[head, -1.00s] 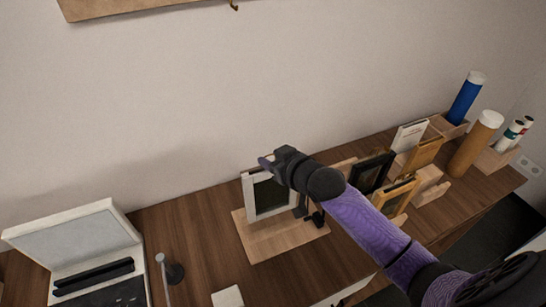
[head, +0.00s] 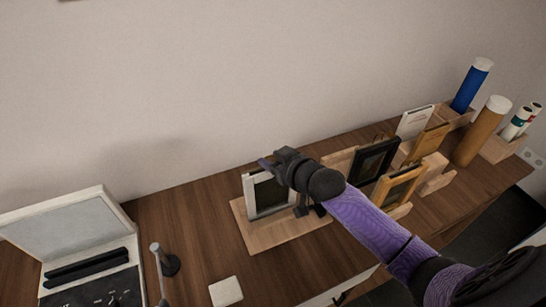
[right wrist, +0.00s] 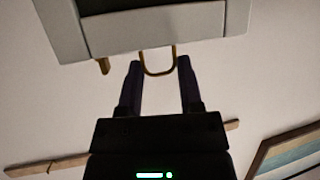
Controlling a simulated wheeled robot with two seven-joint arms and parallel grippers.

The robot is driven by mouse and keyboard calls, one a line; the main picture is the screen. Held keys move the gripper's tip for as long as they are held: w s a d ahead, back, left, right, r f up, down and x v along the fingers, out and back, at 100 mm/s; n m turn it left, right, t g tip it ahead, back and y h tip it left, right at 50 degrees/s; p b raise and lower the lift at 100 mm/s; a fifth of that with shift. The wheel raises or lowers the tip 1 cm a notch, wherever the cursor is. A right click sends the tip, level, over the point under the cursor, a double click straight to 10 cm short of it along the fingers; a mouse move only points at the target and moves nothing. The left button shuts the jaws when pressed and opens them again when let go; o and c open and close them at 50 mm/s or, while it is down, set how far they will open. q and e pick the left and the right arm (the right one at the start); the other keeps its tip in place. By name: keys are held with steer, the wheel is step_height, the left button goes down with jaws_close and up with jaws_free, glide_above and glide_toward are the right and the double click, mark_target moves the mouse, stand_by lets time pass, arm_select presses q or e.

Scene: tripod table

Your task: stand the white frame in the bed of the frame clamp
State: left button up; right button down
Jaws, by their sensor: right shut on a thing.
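The white frame (head: 249,196) with a dark inner panel is upright over the wooden base board of the frame clamp (head: 262,238). My right gripper (head: 266,163) is at the frame's top edge and shut on it. The right wrist view shows the fingers (right wrist: 158,72) on either side of a brass loop at the edge of the pale frame (right wrist: 150,44). A dark part of the clamp (head: 301,209) shows beside the frame. My arm covers the frame's right side, so I cannot tell whether its lower edge rests in the bed. My left gripper is not in view.
Black (head: 373,163) and golden (head: 399,186) frames stand in wooden holders to the right, with tall tubes (head: 482,130) beyond. An open case (head: 75,225), a small post (head: 162,262) and a white block (head: 226,292) lie left and front.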

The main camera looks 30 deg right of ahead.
steer(key=c, duration=0.6)
jaws_free()
steer(key=shift+c, duration=0.2)
steer(key=o, duration=0.5)
steer(key=shift+c, duration=0.2)
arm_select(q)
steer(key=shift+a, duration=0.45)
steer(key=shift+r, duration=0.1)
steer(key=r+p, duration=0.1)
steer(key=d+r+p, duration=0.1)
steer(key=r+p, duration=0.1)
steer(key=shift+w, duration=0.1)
arm_select(e)
steer(key=v, duration=1)
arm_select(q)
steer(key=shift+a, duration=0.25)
